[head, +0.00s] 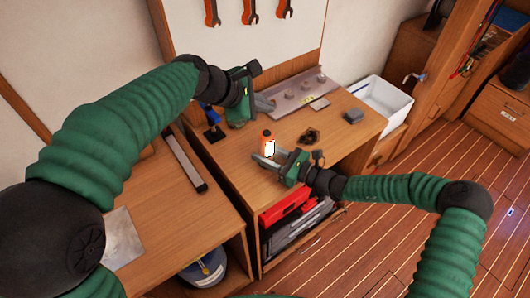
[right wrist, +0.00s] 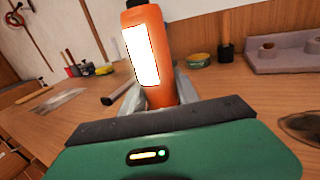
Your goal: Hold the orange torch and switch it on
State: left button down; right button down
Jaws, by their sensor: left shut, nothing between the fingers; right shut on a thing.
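The orange torch (head: 266,135) stands roughly upright above the workbench, with a bright white panel on its side that looks lit. My right gripper (head: 269,160) is shut on its lower part. In the right wrist view the torch (right wrist: 167,55) rises between the fingers, tilted slightly, with its dark top cut off by the frame edge. The white panel faces the camera there. My left gripper (head: 264,103) is shut and empty, above and behind the torch and apart from it. Whether the torch base touches the bench is hidden.
The workbench (head: 345,135) holds a grey rack (head: 298,90), a dark coil (head: 309,136), a grey block (head: 353,116) and a blue-handled tool (head: 212,125). A white bin (head: 382,100) stands at the right. Orange wrenches (head: 249,12) hang on the back board.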

jog(key=c, duration=0.8)
grip_release()
jog(key=v, duration=1.2)
jog(key=shift+d+f, duration=0.15)
jog(key=shift+d, duration=0.05)
